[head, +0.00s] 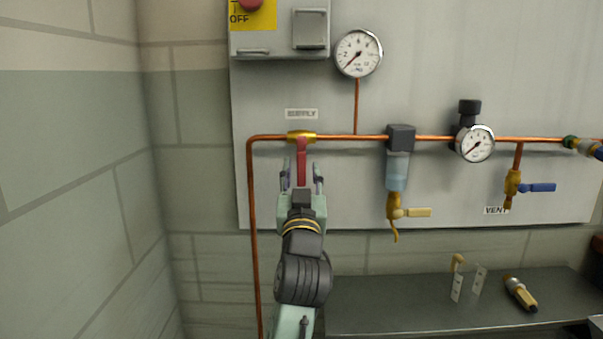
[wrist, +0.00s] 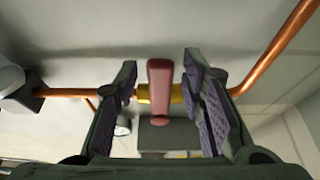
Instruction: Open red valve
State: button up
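The red valve handle (head: 302,160) hangs straight down from its brass body (head: 301,137) on the copper pipe, under the "SUPPLY" label (head: 301,114). My gripper (head: 302,185) is just below and in front of it, fingers pointing at the panel. In the wrist view the red handle (wrist: 160,88) stands between the two open finger pads of my gripper (wrist: 162,105), with a gap on each side. The brass body (wrist: 150,93) shows behind the handle. Neither pad appears to touch the handle.
The copper pipe (head: 253,220) drops to the left of my arm. A filter bowl (head: 397,170) with a yellow-handled valve (head: 417,212), gauges (head: 358,53) and a blue-handled vent valve (head: 537,187) are to the right. A grey shelf (head: 400,305) holds loose fittings (head: 521,293).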

grip_shut()
dwell(0.3)
dwell(0.5)
